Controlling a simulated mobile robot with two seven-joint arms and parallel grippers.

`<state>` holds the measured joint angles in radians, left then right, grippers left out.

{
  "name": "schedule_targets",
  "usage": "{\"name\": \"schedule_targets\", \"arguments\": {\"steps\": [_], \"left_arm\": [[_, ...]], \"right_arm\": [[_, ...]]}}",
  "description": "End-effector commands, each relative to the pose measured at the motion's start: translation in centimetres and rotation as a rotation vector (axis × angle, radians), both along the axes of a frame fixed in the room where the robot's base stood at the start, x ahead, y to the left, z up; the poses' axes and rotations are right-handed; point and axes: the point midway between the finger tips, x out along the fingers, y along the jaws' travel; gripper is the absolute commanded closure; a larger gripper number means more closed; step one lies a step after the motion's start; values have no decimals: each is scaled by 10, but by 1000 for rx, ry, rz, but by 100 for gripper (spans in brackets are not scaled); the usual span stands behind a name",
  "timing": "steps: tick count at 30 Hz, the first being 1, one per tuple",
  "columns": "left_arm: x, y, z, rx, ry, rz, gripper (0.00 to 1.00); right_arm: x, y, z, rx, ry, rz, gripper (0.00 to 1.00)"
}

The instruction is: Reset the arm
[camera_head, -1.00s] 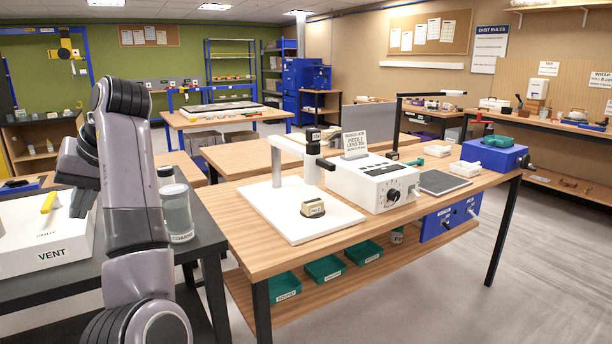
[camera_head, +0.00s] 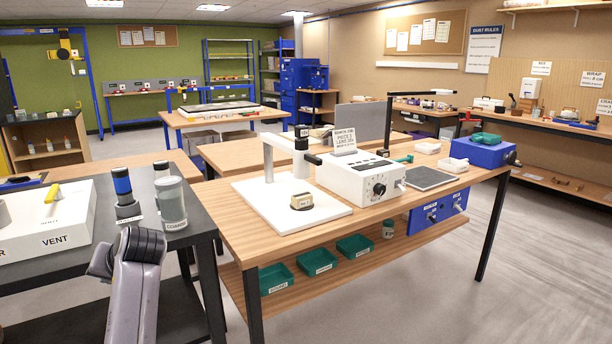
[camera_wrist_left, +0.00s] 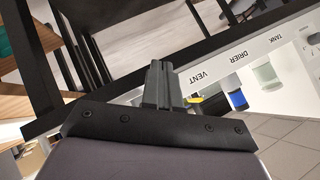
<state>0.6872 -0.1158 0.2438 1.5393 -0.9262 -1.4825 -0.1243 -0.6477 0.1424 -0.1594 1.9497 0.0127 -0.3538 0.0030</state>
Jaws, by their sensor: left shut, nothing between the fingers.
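My left arm (camera_head: 135,285) stands low at the bottom left of the head view, in front of the black bench (camera_head: 190,238). Its gripper is out of that view. In the left wrist view my left gripper (camera_wrist_left: 158,75) has its two dark fingers together, with nothing between them. The white box marked VENT (camera_head: 60,222) is on the black bench; its VENT, DRIER and TANK lettering shows beyond the fingers in the wrist view (camera_wrist_left: 250,62). My right gripper is in neither view.
Floor at the right is clear.

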Motion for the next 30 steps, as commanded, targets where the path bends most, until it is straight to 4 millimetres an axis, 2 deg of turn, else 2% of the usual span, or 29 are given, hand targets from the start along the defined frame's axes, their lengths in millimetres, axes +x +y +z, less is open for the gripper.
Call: {"name": "schedule_targets", "arguments": {"steps": [1,8,14,17,21,25,30], "left_arm": [[-3,-2,-23,17,2,-48,100],[-15,-28,-106,33,-42,-286,100],[-48,-67,-173,-23,-88,-487,100],[-73,-91,-202,-77,-115,-579,100],[-115,-128,-237,-180,-157,-690,100],[-162,-162,-260,-301,-202,-765,100],[-218,-199,-274,-454,-258,-811,100]], "right_arm": [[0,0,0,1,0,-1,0],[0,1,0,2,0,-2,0],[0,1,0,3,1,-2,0],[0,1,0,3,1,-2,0],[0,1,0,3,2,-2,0],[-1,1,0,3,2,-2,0],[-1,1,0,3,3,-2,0]]}}
